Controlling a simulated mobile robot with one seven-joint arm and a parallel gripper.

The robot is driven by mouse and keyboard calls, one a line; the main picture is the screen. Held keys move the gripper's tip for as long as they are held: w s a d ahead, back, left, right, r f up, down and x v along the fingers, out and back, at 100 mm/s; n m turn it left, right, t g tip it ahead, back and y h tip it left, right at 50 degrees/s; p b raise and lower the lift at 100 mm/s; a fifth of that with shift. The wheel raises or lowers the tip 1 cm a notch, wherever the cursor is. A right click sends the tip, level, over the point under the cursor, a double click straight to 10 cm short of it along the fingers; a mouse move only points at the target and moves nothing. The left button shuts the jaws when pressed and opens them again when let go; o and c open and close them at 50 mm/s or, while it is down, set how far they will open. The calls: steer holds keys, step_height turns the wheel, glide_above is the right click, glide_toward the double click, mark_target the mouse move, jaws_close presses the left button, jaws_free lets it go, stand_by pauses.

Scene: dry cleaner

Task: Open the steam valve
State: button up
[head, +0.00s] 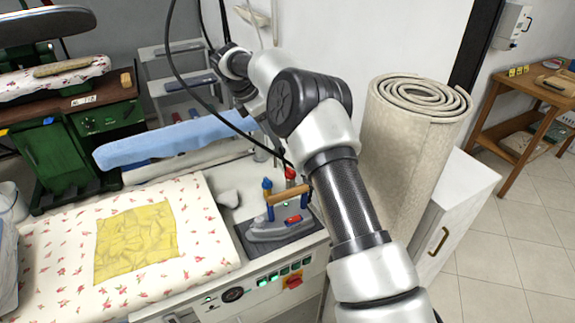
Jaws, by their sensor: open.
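A small red knob (290,173), likely the steam valve's handle, stands upright at the back right of the white ironing table, just left of my arm. Its lower part is partly hidden behind the iron, so I cannot tell how far it is turned. My arm rises from the bottom right, bends above the table and reaches back left. Its far end points down behind my elbow joint. My gripper's fingers are hidden there, and I see no contact with the knob.
An iron (276,232) with a wooden handle rests on a dark pad near the knob. A blue padded sleeve board (175,140) juts left behind it. A yellow cloth (136,243) lies on the floral cover. A rolled carpet (405,150) stands right of my arm. Black hoses hang nearby.

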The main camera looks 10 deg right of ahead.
mark_target(290, 170)
steer(key=x, duration=1.6)
steer(key=shift+f+p, duration=0.3)
steer(key=shift+f, duration=0.1)
